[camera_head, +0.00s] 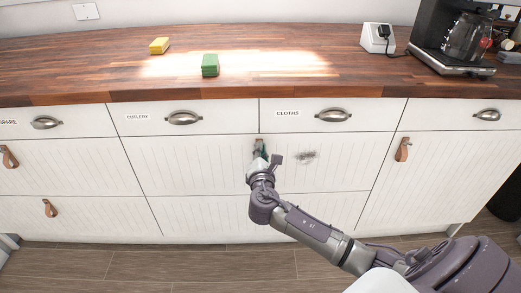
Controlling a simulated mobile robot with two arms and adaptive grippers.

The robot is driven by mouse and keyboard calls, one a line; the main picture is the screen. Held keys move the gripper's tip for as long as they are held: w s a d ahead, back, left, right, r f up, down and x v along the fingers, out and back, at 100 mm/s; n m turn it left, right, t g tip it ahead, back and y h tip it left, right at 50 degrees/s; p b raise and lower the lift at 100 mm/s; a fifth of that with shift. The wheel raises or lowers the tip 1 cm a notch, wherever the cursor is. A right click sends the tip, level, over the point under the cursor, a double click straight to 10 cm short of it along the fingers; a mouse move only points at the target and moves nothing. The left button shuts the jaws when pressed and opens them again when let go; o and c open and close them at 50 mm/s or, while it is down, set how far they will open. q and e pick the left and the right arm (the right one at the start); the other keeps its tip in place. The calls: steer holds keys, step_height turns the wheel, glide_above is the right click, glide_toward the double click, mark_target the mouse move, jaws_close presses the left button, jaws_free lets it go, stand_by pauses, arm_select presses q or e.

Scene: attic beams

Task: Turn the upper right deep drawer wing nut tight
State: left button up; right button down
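The wide upper deep drawer (200,160) has a pale grooved front and sits below the cutlery and cloths drawers. A small brown piece, perhaps a leather pull (259,141), shows at its top middle, mostly covered by my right gripper. My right gripper (261,151) is at this spot, close to the drawer front. Its fingers are small and partly hidden, so I cannot tell whether they are open or shut, or touching anything. I cannot make out a wing nut; it may be hidden behind the gripper. My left gripper is not in view.
The wooden countertop (110,70) overhangs the drawers. It bears a yellow block (159,45), a green block (210,65) and a coffee maker (455,40). A dark smudge (305,155) marks the drawer front right of my gripper. Bare floor (180,262) lies below.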

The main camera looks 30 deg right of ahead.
steer(key=shift+f+m, duration=0.1)
steer(key=shift+m, duration=0.2)
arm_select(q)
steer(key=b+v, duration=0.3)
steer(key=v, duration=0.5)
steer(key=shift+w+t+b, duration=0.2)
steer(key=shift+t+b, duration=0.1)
arm_select(e)
steer(key=shift+f+m, duration=0.15)
steer(key=shift+m, duration=3.65)
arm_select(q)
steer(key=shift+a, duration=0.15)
arm_select(e)
steer(key=c, duration=1.6)
jaws_free()
